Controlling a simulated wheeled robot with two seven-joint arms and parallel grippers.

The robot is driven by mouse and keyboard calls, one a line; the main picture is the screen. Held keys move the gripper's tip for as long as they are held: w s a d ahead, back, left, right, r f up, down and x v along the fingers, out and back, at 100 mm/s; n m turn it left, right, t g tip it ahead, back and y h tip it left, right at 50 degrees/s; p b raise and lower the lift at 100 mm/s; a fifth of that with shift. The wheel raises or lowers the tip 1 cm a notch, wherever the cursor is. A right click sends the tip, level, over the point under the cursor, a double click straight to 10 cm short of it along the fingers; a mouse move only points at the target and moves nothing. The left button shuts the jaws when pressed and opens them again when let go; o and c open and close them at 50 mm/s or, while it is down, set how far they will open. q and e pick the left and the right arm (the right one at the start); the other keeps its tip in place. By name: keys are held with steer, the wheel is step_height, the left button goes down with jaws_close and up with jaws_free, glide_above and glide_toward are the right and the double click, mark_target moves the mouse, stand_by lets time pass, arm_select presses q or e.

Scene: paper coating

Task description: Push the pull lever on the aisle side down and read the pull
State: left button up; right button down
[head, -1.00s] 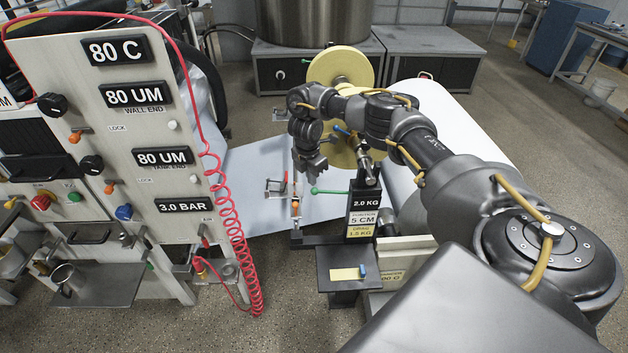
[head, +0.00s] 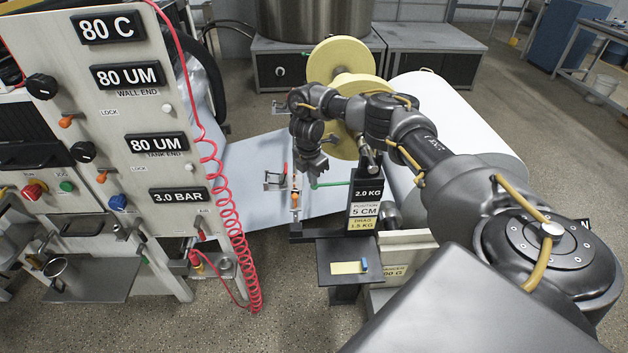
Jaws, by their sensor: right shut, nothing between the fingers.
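The pull stand carries a black display (head: 368,193) reading 2.0 KG, with a 5 CM position label and a yellow 1.5 KG label (head: 361,223) below it. A green lever (head: 332,184) sticks out to the left from the stand, nearly level. My right gripper (head: 312,168) points down just above the lever's left end, with its fingers shut and empty. I cannot tell whether it touches the lever. An upright piece with red and orange parts (head: 294,199) stands just left of it. My left gripper is not in view.
The coater panel (head: 130,120) with readouts and knobs stands at the left, with a coiled red hose (head: 238,255). A small dark shelf (head: 350,266) with a yellow strip is below the stand. A white roll (head: 450,110) is behind my right arm.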

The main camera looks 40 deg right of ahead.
step_height(320, 180, down, 3)
steer(key=shift+r+b, duration=0.2)
steer(key=shift+b, duration=0.3)
steer(key=a+r+p, duration=0.4)
steer(key=r+p, duration=0.1)
steer(key=r, duration=0.6)
steer(key=shift+r+p, duration=0.35)
steer(key=shift+r, duration=0.05)
steer(key=shift+a, duration=0.1)
stand_by(0.5)
